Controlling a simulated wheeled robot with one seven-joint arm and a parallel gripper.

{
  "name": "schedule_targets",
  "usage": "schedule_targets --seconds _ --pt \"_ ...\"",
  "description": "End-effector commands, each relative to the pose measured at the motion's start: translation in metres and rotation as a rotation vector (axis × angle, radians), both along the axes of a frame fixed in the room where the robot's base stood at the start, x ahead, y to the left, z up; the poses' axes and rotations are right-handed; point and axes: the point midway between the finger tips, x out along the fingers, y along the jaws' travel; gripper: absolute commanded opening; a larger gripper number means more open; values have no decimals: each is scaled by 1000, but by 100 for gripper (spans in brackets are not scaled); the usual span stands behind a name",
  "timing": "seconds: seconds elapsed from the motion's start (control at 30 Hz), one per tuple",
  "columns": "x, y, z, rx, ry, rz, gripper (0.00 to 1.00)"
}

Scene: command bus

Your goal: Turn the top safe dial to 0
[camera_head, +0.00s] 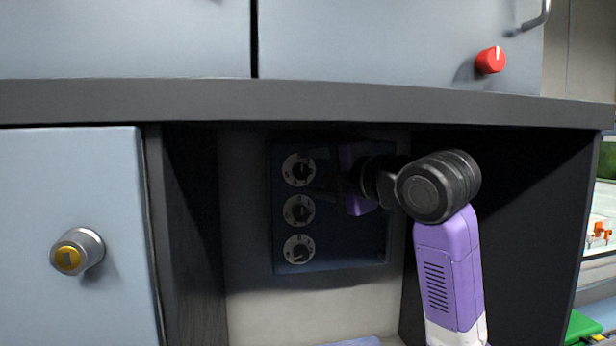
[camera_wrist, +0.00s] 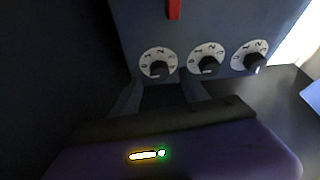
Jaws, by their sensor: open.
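The dark blue safe (camera_head: 335,255) sits in the open bay under the counter, with three white-ringed dials in a column. The top dial (camera_head: 299,169) has a black knob; in the wrist view it appears to be the leftmost dial (camera_wrist: 158,64). The middle dial (camera_head: 299,210) and bottom dial (camera_head: 299,250) are below it. My gripper (camera_head: 322,180) is just right of the top dial. In the wrist view my open, empty fingers (camera_wrist: 162,84) point at the leftmost dial, one to each side of its knob. I cannot tell whether they touch it. The dial's setting is not clear.
The bay's side walls and the counter (camera_head: 330,98) above close in around my arm. A grey cabinet door with a yellow-centred knob (camera_head: 78,251) is at left. A red knob (camera_head: 490,60) is on the upper cabinet. A red part (camera_wrist: 174,9) shows on the safe.

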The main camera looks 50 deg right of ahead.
Motion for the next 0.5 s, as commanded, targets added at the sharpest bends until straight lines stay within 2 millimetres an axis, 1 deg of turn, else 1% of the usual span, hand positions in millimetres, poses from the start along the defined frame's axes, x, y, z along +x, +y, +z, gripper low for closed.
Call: schedule_targets --seconds 0.03,0.2,0.33,0.5 --pt "-10 2 -1 -3 -4 0 52" --pt "-35 7 1 -2 -3 -1 52" --pt "-47 10 2 0 0 0 52" --pt "-52 11 2 0 1 1 52"
